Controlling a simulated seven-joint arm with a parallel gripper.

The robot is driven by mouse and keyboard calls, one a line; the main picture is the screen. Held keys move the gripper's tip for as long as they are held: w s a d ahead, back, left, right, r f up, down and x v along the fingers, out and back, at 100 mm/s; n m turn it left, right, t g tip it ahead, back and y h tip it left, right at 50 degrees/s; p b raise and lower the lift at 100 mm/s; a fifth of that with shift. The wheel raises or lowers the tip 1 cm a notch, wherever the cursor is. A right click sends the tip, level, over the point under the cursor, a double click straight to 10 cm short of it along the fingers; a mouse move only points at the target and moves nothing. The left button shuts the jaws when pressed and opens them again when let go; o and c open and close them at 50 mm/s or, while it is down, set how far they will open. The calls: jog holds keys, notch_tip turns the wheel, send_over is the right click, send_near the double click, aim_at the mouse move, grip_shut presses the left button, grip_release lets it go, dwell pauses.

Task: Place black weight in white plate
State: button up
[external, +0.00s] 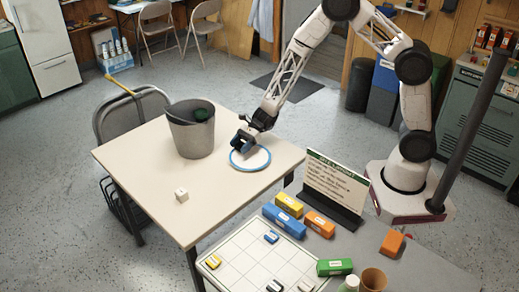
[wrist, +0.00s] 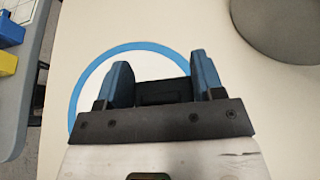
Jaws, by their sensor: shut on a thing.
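The white plate with a blue rim (external: 257,161) lies on the cream table. It also shows in the wrist view (wrist: 85,84), partly hidden behind my gripper. My gripper (external: 241,143) is over the left part of the plate, pointing down. In the wrist view its two blue fingers (wrist: 158,80) stand apart with the black weight (wrist: 163,91) between them, and the gripper is shut on it. The weight is over the plate; whether it touches the plate I cannot tell. In the external view the weight is hidden by the fingers or too small to make out.
A grey bucket (external: 191,135) stands left of the plate and shows in the wrist view (wrist: 285,28). A small white cube (external: 181,195) lies near the table's left front. The grey front bench holds a gridded board (external: 250,262), coloured boxes and a sign (external: 335,184).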

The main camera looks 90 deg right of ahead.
jog(key=shift+f, duration=0.55)
jog(key=o, duration=1.2)
jog(key=shift+r, duration=0.1)
jog(key=shift+r, duration=0.5)
jog(key=v, duration=1.2)
jog(key=shift+a, duration=0.1)
